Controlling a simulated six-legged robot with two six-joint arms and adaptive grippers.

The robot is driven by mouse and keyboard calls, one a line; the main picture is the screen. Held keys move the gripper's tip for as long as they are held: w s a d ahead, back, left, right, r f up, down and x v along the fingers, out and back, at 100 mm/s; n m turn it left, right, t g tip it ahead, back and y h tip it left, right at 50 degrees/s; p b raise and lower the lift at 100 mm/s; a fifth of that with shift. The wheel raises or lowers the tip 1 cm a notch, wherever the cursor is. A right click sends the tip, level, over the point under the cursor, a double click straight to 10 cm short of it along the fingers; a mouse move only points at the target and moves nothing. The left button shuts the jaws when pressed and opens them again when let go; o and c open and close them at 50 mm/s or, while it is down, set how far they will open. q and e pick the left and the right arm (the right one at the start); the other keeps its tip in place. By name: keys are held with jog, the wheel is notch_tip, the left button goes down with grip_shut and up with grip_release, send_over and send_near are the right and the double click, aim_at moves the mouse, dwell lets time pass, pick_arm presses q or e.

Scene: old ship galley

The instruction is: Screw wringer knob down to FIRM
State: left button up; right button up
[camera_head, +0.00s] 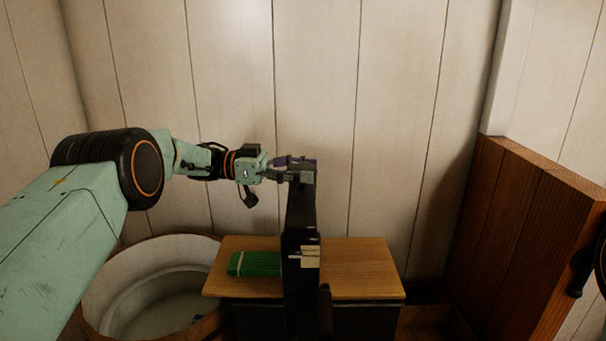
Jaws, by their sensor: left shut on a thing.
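The wringer (300,225) is a tall dark post, seen nearly end-on, standing in the middle of the wooden bench. A small pale plate (310,257) is on its front; I cannot read any marking. My left gripper (292,170) reaches in from the left, level with the top of the post. Its fingers are shut on the wringer knob at the post's top. The fingers hide most of the knob, so its shape and height are unclear.
A green folded cloth (255,264) lies on the bench (358,265) left of the post. A round tub (100,292) stands at the lower left. A brown wooden partition (520,225) rises at the right, with a dark object (584,272) at the edge. A plank wall closes the back.

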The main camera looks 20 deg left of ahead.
dwell(0.4)
pick_arm(q)
jog(key=o, duration=1.2)
jog(key=shift+c, duration=0.2)
jog(key=s+a, duration=0.1)
jog(key=a, duration=0.6)
jog(key=shift+a, duration=0.2)
jog(key=shift+s, duration=0.1)
